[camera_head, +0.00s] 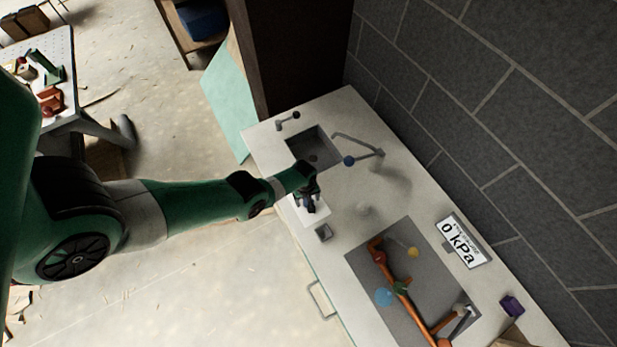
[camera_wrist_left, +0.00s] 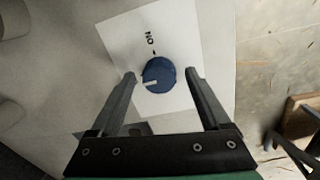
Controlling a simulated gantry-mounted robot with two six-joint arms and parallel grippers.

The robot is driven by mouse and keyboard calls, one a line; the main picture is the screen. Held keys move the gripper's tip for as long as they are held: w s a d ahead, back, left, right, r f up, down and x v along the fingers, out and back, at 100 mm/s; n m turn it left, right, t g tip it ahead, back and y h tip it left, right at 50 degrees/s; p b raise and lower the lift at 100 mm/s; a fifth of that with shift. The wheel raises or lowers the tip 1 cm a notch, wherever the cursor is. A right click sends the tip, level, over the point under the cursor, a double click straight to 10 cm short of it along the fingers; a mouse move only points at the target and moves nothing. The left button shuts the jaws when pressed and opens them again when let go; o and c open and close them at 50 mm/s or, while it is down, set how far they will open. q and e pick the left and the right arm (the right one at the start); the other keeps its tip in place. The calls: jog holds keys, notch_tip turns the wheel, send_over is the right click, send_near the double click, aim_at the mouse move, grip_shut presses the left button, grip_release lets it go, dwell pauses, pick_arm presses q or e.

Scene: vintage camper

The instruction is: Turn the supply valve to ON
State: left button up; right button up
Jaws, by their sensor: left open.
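The supply valve is a round dark blue knob (camera_wrist_left: 159,75) with a pale pointer line, on a white plate (camera_wrist_left: 185,30) marked ON. In the left wrist view the pointer line lies toward the left of the knob, while the ON mark is above it. My left gripper (camera_wrist_left: 161,77) is open, with one finger on each side of the knob and visible gaps. In the head view my left gripper (camera_head: 311,205) is over the white plate (camera_head: 320,214) at the counter's front edge and hides most of the knob. My right gripper is not in view.
The counter (camera_head: 392,185) holds a sink (camera_head: 312,148) with a faucet (camera_head: 365,151). A grey panel with orange pipe (camera_head: 400,289) and a "0 kPa" display (camera_head: 462,241) are further right. A small grey box (camera_head: 324,233) sits close to the plate. A block wall stands behind.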

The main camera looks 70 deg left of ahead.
pick_arm(q)
grip_shut()
dwell(0.3)
jog(key=shift+m, duration=0.4)
jog(key=m, duration=0.3)
jog(key=shift+m, duration=0.3)
jog(key=m, duration=0.4)
jog(key=shift+m, duration=0.3)
jog(key=m, duration=0.4)
jog(key=shift+m+h+b, duration=0.3)
jog(key=shift+b, duration=0.05)
jog(key=shift+w+m+g, duration=0.1)
jog(key=shift+m+g, duration=0.2)
jog(key=shift+m, duration=1.9)
